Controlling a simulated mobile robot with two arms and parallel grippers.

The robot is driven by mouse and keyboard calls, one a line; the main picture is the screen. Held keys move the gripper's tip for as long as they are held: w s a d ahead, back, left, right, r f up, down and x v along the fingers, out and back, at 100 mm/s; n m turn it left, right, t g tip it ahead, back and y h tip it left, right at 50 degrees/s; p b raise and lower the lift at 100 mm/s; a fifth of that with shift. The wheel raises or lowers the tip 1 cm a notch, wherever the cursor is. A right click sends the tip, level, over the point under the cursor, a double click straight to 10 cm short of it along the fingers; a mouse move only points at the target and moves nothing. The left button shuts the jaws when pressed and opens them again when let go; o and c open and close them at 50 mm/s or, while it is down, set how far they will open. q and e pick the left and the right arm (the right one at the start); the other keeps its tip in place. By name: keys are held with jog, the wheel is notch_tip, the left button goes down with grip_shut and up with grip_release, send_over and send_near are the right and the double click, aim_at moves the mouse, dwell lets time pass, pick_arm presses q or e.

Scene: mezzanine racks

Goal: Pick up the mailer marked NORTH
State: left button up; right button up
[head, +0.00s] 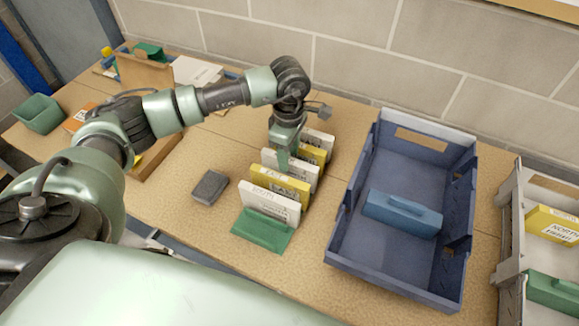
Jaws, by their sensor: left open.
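Several upright mailers stand in a row in a green holder (262,231): a white mailer (268,203) at the front, a yellow mailer (279,184) behind it, then more white and yellow ones. Their print is too small to read surely. A yellow mailer (553,227) in the grey crate at the right edge reads NORTH. My left gripper (283,158) points down at the row, its fingers open near the white mailer (304,168) in the middle. It partly hides the mailers there, and I cannot tell whether it touches them. My right gripper is out of view.
A blue tote (341,236) holding a blue block (402,213) stands right of the row. The grey crate (510,245) is beyond it. A dark grey block (210,187) lies left of the row. A green bin (39,114) stands far left; a brick wall is behind.

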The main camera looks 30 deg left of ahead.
pick_arm(q)
jog(key=shift+d+f, duration=0.1)
jog(key=shift+f, duration=1.3)
grip_shut()
jog(key=shift+r, duration=0.1)
